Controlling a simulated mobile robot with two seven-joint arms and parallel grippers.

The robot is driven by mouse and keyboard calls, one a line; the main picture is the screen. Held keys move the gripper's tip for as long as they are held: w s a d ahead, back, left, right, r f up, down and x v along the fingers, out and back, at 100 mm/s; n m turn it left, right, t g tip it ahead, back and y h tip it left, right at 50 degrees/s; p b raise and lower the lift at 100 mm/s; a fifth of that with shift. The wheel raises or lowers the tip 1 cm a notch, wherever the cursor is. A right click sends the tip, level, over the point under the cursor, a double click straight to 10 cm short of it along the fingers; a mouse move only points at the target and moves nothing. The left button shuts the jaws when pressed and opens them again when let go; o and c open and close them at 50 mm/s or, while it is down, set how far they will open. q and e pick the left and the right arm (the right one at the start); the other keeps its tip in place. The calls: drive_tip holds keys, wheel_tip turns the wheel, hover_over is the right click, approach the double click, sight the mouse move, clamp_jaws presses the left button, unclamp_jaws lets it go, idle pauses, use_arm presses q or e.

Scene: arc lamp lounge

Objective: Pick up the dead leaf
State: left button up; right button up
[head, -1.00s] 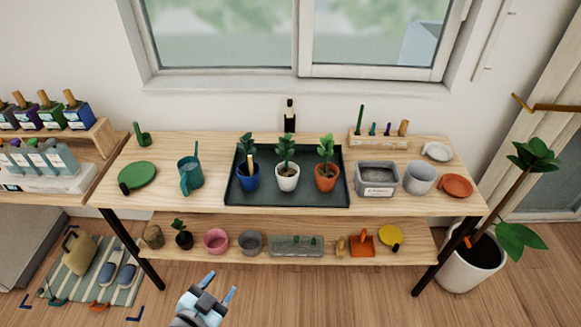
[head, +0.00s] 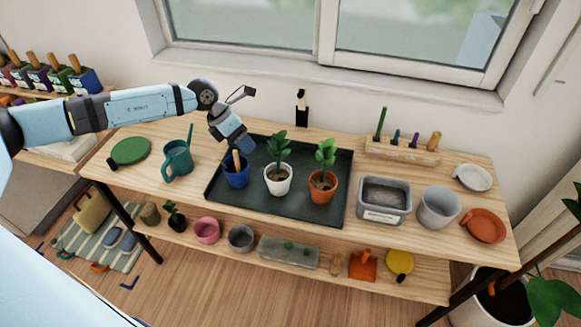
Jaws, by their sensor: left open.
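I cannot make out a dead leaf. The white pot (head: 277,185) is in the middle and the terracotta pot (head: 322,193) at the right, both with green leaves. My left gripper (head: 240,144) is open, pointing down just above the blue pot, and hides that pot's plant. I cannot tell whether it touches the plant. My right gripper is not in view.
A teal watering can (head: 177,162) and a green disc (head: 131,151) stand left of the tray. A grey tub (head: 384,205), a grey pot (head: 438,208) and an orange dish (head: 484,226) stand to its right. A dark bottle (head: 302,112) is behind the tray.

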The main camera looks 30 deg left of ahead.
sight(262, 166)
use_arm(q)
drive_tip(key=shift+y, duration=0.3)
drive_tip(key=x, duration=0.2)
drive_tip(key=p+x, duration=0.1)
drive_tip(key=x, duration=0.1)
drive_tip(key=a+x, duration=0.1)
drive_tip(key=x, duration=0.2)
drive_tip(key=shift+w+d+f, duration=0.1)
drive_tip(key=shift+w+f, duration=0.15)
drive_tip(key=shift+w, duration=0.05)
drive_tip(key=p+x, duration=0.1)
drive_tip(key=x, duration=0.1)
drive_tip(key=p+x, duration=0.1)
drive_tip(key=x, duration=0.1)
drive_tip(key=shift+s+d+f, duration=0.15)
drive_tip(key=shift+d+f, duration=0.1)
drive_tip(key=shift+d, duration=0.05)
drive_tip(key=shift+d+f, duration=0.2)
drive_tip(key=shift+f, duration=0.3)
clamp_jaws()
